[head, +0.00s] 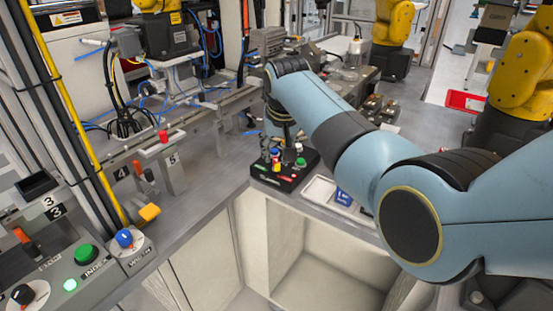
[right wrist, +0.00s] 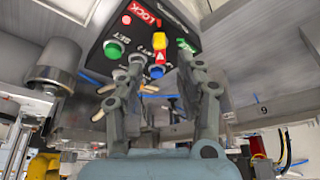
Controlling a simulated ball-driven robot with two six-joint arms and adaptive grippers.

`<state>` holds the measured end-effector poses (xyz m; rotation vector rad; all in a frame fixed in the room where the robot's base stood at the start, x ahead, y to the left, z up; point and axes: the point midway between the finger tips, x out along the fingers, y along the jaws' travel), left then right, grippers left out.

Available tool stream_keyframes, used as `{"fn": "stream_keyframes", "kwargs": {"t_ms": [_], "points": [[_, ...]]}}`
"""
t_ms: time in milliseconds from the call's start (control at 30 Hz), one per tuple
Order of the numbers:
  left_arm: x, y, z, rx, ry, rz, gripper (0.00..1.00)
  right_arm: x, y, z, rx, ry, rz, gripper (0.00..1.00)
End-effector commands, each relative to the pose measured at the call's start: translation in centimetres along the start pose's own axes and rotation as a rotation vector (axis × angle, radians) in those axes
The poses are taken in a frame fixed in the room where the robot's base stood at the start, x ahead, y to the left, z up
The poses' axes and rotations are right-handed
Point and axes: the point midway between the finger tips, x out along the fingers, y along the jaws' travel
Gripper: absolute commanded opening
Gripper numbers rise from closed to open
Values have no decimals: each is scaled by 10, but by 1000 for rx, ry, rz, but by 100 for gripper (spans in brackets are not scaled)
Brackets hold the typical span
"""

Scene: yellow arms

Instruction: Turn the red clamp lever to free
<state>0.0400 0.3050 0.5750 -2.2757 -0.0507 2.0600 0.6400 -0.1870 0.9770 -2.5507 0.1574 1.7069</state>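A black control box (head: 285,181) carries coloured knobs and buttons; it also shows in the right wrist view (right wrist: 207,38), with a red LOCK label (right wrist: 145,14). A small red part (right wrist: 160,57) stands out from the box between a yellow part and a blue one. It looks like the red clamp lever, but its shape and angle are unclear. My right gripper (head: 276,138) is over the box, pointing down. In the right wrist view my right gripper (right wrist: 161,62) is open, its fingers on either side of the red part. I cannot tell whether they touch it. My left gripper is not in view.
A green button (right wrist: 114,49) sits beside the fingers on the box. A tray with a blue item (head: 343,196) lies right of the box. A red-topped post (head: 163,137) and a yellow handle (head: 149,212) stand at the left. An open recess lies in front of the bench.

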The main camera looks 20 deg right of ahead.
Motion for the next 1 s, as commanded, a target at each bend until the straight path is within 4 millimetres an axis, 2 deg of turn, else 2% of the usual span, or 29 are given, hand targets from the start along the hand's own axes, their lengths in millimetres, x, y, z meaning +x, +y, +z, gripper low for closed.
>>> {"fn": "stream_keyframes", "kwargs": {"t_ms": [100,300,667,933,1000], "points": [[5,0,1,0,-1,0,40,22,0,1,0,-3,0,37],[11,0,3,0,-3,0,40,42,0,0,-1,0,0,37],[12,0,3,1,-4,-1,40,46,0,0,0,1,0,37],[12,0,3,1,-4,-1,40,46,0,0,0,1,0,3],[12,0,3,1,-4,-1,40,46,0,0,0,1,0,0]]}}
